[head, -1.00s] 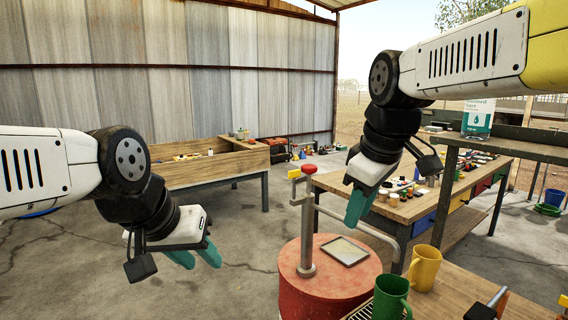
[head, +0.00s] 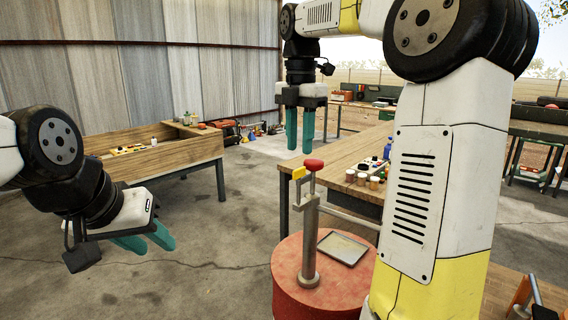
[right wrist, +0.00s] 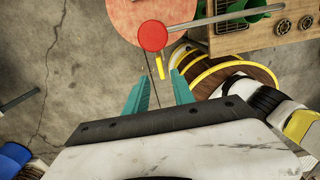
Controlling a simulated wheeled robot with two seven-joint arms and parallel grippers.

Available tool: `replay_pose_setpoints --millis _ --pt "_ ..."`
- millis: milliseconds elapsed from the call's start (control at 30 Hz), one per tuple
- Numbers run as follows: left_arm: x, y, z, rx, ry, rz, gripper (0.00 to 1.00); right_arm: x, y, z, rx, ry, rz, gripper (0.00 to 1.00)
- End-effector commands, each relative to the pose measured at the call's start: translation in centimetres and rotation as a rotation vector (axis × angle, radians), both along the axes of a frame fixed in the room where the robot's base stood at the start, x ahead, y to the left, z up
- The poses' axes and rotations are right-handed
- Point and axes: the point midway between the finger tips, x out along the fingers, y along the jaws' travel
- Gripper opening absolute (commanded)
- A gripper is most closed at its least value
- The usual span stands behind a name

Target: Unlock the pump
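The pump (head: 309,240) stands upright on a red drum (head: 290,285) in the head view. It has a red knob (head: 313,164) on top and a small yellow tab (head: 298,173) beside it. My right gripper (head: 300,148) points down above the pump's top, with its teal fingers apart and empty. In the right wrist view the yellow tab (right wrist: 160,68) lies just beyond the fingertips, roughly in line with the gap, and the red knob (right wrist: 152,36) is past it. Their exact distance is unclear. My left gripper (head: 148,244) is open and empty, left of the drum.
A metal tray (head: 342,248) lies on the drum top. A wooden bench (head: 345,150) with small jars (head: 362,178) stands behind. Another wooden bench (head: 160,157) is at the left. My right arm hides much of the right side.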

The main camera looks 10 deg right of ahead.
Motion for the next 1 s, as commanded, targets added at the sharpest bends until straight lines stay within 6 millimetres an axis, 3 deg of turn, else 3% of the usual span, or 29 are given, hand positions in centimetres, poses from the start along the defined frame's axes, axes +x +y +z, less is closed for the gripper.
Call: replay_pose_setpoints --millis 333,700,733,867,1000 --pt "0.0 0.0 0.0 0.000 0.000 0.000 0.36 -0.1 0.0 -5.2 0.000 0.001 -0.003 0.30" --pt "0.0 0.0 0.0 0.000 0.000 0.000 0.36 0.0 0.0 -6.1 0.001 -0.001 -0.004 0.30" --pt "0.0 0.0 0.0 0.000 0.000 0.000 0.36 0.0 0.0 -6.1 0.001 -0.001 -0.004 0.28" --pt "0.0 0.0 0.0 0.000 0.000 0.000 0.36 0.0 0.0 -6.1 0.001 -0.001 -0.004 0.03" --pt "0.0 0.0 0.0 0.000 0.000 0.000 0.36 0.0 0.0 -6.1 0.001 -0.001 -0.004 0.00"
